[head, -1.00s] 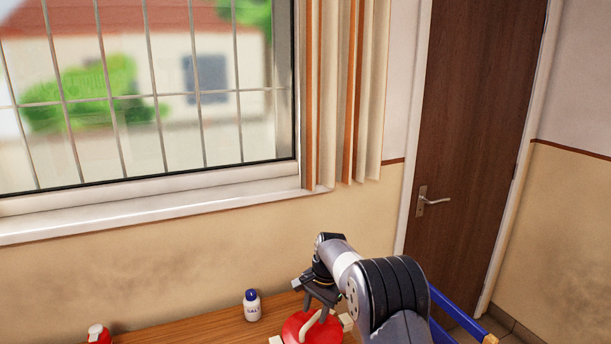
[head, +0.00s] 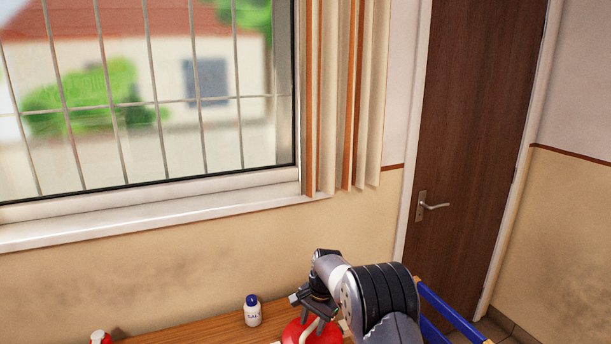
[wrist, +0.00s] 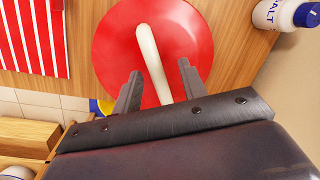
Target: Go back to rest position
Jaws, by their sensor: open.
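My gripper (head: 312,306) is at the lower middle of the head view, over a red pot lid (head: 297,332). In the wrist view my gripper (wrist: 158,85) is open, with its two fingers apart. The red lid (wrist: 112,45) fills the upper middle there, and its cream handle (wrist: 148,50) runs between the fingers. The handle appears to lie between the jaws without being clamped; I cannot tell how far the fingertips are above the lid.
A white salt bottle with a blue cap (head: 252,311) stands left of the lid on the wooden counter (head: 200,332). A red bottle with a white cap (head: 100,338) is further left. A red-striped cloth (wrist: 38,38) shows in the wrist view. Window and wall are behind.

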